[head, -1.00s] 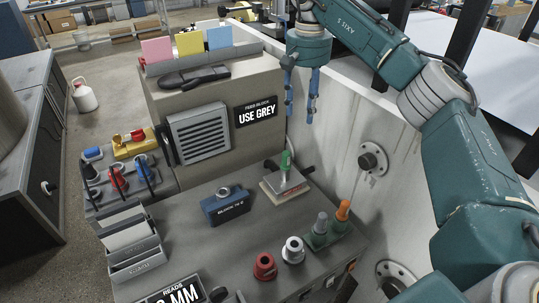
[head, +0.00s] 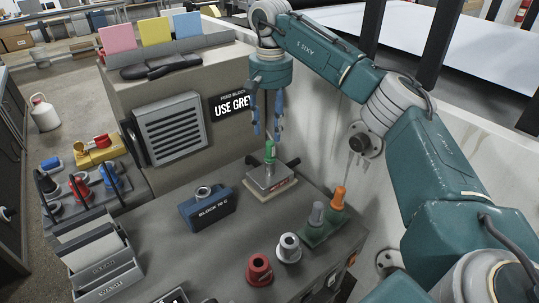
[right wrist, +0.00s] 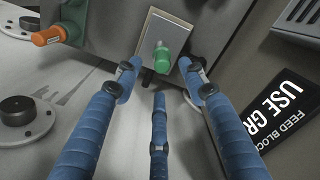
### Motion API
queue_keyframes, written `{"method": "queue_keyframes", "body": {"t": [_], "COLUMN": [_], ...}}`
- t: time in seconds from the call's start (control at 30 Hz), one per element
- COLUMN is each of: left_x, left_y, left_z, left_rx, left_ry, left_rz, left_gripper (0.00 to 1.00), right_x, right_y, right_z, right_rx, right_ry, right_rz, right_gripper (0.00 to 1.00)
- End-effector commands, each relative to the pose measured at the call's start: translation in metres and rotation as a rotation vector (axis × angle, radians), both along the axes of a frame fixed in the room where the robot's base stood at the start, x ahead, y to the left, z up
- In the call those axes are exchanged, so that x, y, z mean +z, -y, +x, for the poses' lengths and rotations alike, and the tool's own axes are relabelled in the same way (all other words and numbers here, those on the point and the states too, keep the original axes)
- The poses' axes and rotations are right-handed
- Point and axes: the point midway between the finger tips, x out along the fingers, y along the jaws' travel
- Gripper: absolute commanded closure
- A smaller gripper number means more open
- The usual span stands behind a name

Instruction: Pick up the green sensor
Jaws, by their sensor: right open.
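The green sensor (head: 269,152) is a small upright green cylinder on a grey metal block with a pale base plate (head: 271,190), near the back of the grey bench. My right gripper (head: 266,134) has blue fingers, points down and is open above and around the sensor's height in the head view. In the right wrist view the green sensor (right wrist: 162,60) shows between and beyond the spread fingertips (right wrist: 158,78), with nothing held. I cannot tell whether any finger touches it. My left gripper is not in view.
An orange-topped sensor (head: 338,197) and a grey one stand in a green holder at right. The wall with round flanges (head: 365,142) is close on the right.

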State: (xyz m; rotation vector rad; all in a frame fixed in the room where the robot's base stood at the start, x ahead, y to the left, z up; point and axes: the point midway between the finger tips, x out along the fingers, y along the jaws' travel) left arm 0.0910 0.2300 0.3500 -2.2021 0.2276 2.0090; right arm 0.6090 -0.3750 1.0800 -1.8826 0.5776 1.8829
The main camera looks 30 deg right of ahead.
Motion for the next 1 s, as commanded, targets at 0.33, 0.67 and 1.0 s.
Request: {"method": "queue_keyframes", "body": {"t": [0.33,0.67,1.0], "left_x": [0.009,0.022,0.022], "left_y": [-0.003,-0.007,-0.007], "left_z": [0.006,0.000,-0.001], "left_rx": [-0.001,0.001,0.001], "left_ry": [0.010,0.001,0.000], "left_rz": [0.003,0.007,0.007], "left_gripper": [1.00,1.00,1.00], "right_x": [-0.036,-0.079,-0.082], "right_y": [0.000,0.001,0.001], "right_z": [0.001,0.004,0.004], "right_rx": [0.000,0.000,0.001], "right_ry": [-0.002,-0.001,0.001], "right_rz": [0.000,0.000,-0.001], "right_gripper": [0.58,0.58,0.72]}}
